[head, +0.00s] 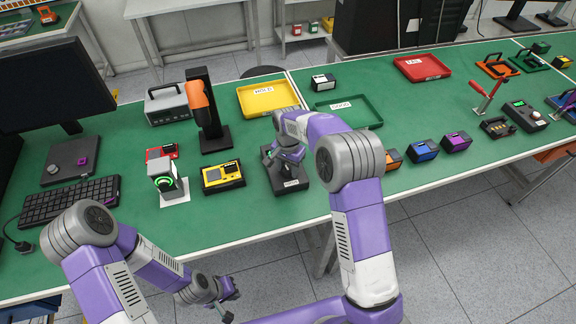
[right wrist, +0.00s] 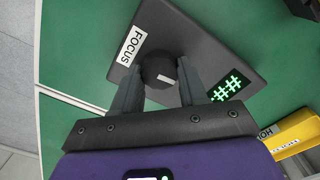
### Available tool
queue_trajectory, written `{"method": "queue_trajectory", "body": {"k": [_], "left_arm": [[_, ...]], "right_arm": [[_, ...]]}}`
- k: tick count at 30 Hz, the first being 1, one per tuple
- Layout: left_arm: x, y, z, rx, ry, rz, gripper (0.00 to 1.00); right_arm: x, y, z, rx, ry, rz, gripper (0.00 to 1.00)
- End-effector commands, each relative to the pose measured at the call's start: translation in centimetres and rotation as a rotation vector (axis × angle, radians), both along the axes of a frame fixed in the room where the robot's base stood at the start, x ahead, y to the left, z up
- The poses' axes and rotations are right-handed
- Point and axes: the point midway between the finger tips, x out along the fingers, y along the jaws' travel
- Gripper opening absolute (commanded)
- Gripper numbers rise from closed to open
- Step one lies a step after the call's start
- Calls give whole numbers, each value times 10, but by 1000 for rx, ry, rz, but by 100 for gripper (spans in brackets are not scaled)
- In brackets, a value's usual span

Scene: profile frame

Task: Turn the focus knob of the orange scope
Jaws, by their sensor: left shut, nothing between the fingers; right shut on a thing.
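The orange scope (head: 199,97) stands on a black stand at the back left of the green table in the head view. A dark box (head: 291,187) sits near the front edge. In the right wrist view its top (right wrist: 200,45) carries a white FOCUS label (right wrist: 131,46), a dark knob (right wrist: 158,72) with a pale mark, and a small display (right wrist: 230,86) with green marks. My right gripper (head: 270,152) is over the box, shut on the knob with one finger on each side. My left gripper (head: 230,306) is shut and empty, low in front of the table.
A yellow meter (head: 222,176) and a grey device with a green ring (head: 166,184) stand left of the box. A yellow tray (head: 250,108) and a green tray (head: 375,123) lie behind it. Several coloured blocks stand right of my right arm.

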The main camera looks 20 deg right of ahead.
Motion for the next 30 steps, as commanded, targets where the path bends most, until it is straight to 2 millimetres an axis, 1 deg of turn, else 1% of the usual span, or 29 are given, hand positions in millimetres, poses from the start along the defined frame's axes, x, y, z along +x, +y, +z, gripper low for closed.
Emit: {"method": "queue_trajectory", "body": {"k": [6,15,21,30], "left_arm": [[0,0,8,0,0,0,0],[0,0,17,0,0,0,0],[0,0,21,0,0,0,0],[0,0,24,0,0,0,0]], "right_arm": [[0,0,2,-2,-4,-205,12],[0,-1,2,-1,-2,-458,12],[0,-1,2,-1,-4,-578,12],[0,-1,1,0,-3,-669,12]]}}
